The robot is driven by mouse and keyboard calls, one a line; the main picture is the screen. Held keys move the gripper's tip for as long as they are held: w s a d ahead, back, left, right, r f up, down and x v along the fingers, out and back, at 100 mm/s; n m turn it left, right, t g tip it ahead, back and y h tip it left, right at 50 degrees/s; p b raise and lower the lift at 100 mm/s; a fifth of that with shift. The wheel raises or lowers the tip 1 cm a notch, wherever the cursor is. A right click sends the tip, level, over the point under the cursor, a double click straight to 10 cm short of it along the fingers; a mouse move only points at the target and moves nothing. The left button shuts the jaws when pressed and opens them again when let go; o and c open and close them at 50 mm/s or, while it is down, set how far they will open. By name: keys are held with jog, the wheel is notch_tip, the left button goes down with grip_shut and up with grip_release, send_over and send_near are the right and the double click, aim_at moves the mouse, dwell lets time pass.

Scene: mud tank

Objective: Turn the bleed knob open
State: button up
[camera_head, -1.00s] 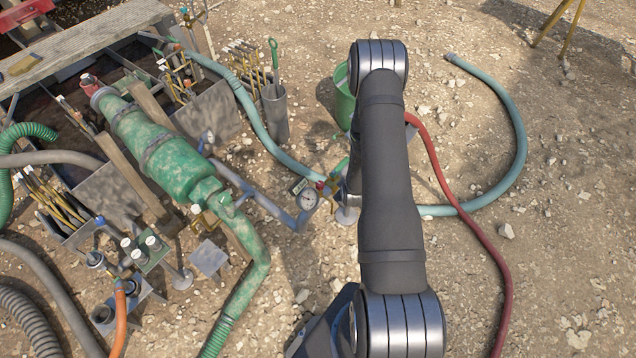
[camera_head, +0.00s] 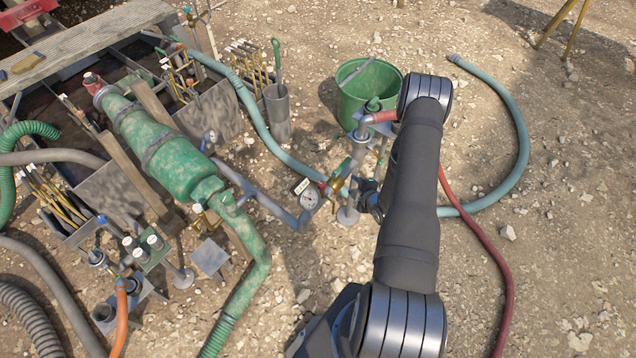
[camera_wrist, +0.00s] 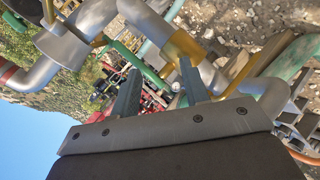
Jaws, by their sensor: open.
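I cannot pick out the bleed knob for certain in either view. In the head view my arm hides most of my gripper, close to the right of the valve pipework.
A green bucket (camera_head: 368,88) stands behind the pipework. A red hose (camera_head: 497,255) and a teal hose (camera_head: 515,130) lie on gravel to the right. A large green pump cylinder (camera_head: 165,150) and tool bins crowd the left. Gravel at far right is mostly clear.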

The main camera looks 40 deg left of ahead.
aim_at(322, 185)
jog(key=s+d+r+n+g+y, duration=0.2)
jog(key=s+d+n+g+y, duration=0.5)
jog(key=n, duration=0.3)
jog(key=shift+t+y, duration=0.3)
jog(key=shift+t, duration=0.4)
jog(key=a, duration=1.7)
jog(key=shift+s+a+f, duration=0.25)
jog(key=shift+s+a, duration=0.05)
jog(key=shift+a, duration=0.05)
grip_shut()
jog(key=shift+n+g, duration=0.3)
jog(key=shift+s+d+n+g+h, duration=0.15)
jog(key=shift+n+g+h, duration=0.25)
jog(key=shift+n+g, duration=0.8)
jog(key=shift+s+a+n+g+h, duration=0.1)
jog(key=shift+n+g+h, duration=0.45)
jog(key=shift+g, duration=1.05)
jog(key=shift+s+d+n+g+h, duration=0.15)
jog(key=shift+n+g+h, duration=0.1)
jog(key=shift+n+g, duration=1)
